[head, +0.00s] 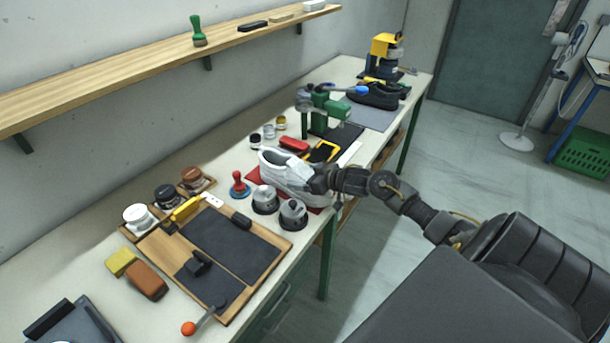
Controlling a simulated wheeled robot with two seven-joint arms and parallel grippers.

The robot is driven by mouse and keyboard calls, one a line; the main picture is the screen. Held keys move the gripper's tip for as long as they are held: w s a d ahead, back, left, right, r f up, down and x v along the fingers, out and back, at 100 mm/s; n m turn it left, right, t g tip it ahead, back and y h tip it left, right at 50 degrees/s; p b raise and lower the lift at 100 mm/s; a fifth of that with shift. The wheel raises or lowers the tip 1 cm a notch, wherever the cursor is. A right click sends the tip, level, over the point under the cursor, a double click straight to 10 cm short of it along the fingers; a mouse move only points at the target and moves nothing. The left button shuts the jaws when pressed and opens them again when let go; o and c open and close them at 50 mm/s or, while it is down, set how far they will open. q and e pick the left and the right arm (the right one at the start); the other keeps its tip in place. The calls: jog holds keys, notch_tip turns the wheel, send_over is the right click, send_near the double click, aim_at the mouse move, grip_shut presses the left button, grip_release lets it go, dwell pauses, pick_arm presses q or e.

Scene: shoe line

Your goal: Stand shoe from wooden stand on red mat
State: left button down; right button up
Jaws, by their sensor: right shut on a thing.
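A white shoe (284,175) is over the red mat (253,177) near the middle of the bench. My right gripper (318,181) reaches in from the right and is shut on the shoe at its right end. The shoe looks roughly level, and it hides most of the mat. I cannot tell whether its sole touches the mat or hangs just above it. A wooden board with dark pads (278,246) lies to the left and nearer; no shoe is on it. I cannot tell whether it is the wooden stand. My left gripper is not in view.
Two grey-topped round pots (293,213) stand close in front of the shoe. A red-knobbed stamp (238,184) is at its left. A green press (320,112), a red item (294,144) and a dark shoe (374,97) are farther back. A shelf (120,80) runs along the wall.

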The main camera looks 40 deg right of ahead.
jog(key=shift+f, duration=0.1)
jog(key=o, duration=1)
jog(key=shift+s, duration=0.1)
jog(key=shift+s+d+r, duration=0.15)
jog(key=shift+s+r, duration=0.05)
jog(key=shift+s, duration=0.2)
jog(key=b+v, duration=0.1)
jog(key=v, duration=1)
